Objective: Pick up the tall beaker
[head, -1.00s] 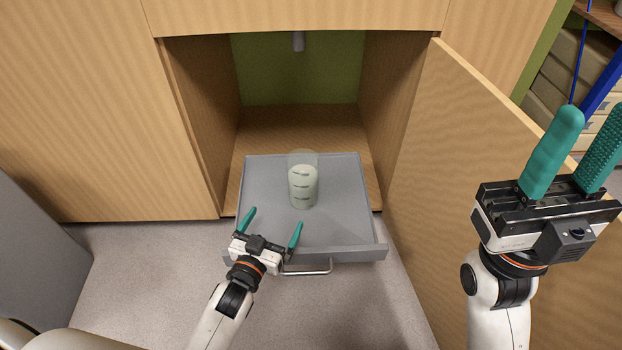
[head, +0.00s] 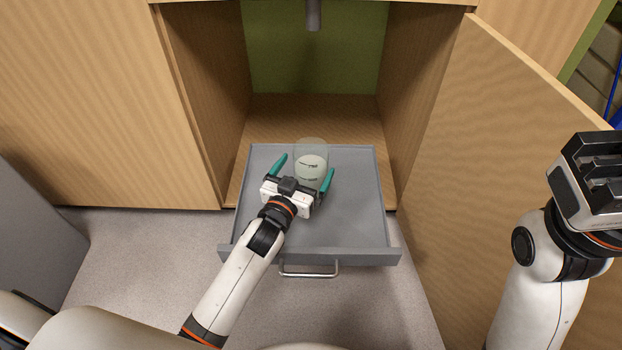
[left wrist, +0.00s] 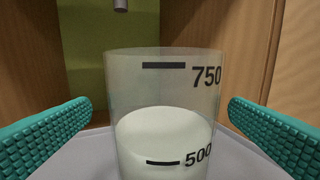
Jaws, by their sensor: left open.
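The tall beaker (head: 312,150) is clear glass with black marks and pale liquid inside. It stands upright in the grey drawer. In the left wrist view the beaker (left wrist: 165,90) fills the middle, with the 750 and 500 marks facing me. My left gripper (head: 304,169) is open, with one teal finger on each side of the beaker. In the left wrist view both fingers stand apart from the glass. The gripper hides the beaker's lower front in the head view. My right gripper's body (head: 590,180) is at the right edge; its fingers do not show.
The grey drawer (head: 355,225) is pulled out of the wooden cabinet, and its floor around the beaker is clear. An open cabinet door (head: 475,130) stands on the right. A grey pipe (head: 314,15) hangs at the back above the beaker.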

